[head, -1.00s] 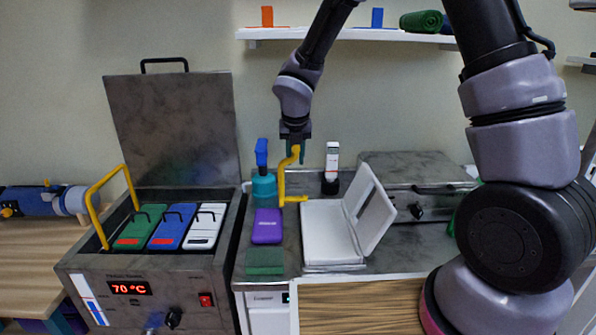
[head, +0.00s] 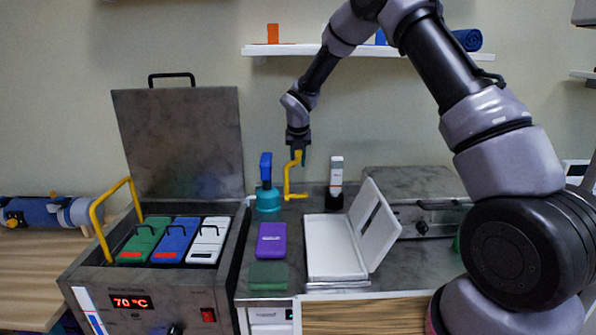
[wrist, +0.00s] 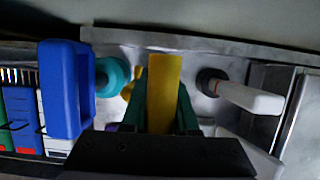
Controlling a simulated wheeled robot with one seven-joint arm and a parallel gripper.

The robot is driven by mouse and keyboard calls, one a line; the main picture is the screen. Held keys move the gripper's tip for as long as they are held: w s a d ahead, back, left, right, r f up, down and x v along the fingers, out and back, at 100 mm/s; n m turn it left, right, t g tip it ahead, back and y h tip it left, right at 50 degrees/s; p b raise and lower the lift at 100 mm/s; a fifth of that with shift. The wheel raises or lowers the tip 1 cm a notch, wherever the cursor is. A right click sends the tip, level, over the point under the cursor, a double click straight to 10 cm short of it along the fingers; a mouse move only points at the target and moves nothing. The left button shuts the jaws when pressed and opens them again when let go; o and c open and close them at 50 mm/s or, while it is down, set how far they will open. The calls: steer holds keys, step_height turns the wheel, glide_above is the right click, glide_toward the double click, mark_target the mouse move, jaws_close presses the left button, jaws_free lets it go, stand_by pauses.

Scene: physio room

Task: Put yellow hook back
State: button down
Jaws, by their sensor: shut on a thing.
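The yellow hook (head: 288,178) is held upright in my gripper (head: 297,154), its lower bent end hanging above the counter between the teal-based blue-handled tool and the white and black device. In the wrist view the yellow hook (wrist: 163,85) stands between the two green fingers of my gripper (wrist: 161,108), which are shut on it. Another yellow bar, a bent handle (head: 103,222), is at the left side of the heated bath. I cannot tell whether the held hook touches the counter.
The heated bath (head: 140,325) with its lid up holds green, blue and white packs. On the counter are the blue-handled tool (head: 266,185), purple pack (head: 271,240), dark green pad (head: 268,275), open white case (head: 335,245) and upright device (head: 335,185). A shelf (head: 300,50) is above.

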mark_target(298, 153)
steer(key=f, duration=0.3)
steer(key=shift+w+f, duration=0.2)
steer(key=shift+f, duration=0.25)
steer(key=c, duration=0.7)
jaws_free()
steer(key=v, duration=0.6)
steer(key=shift+v, duration=0.85)
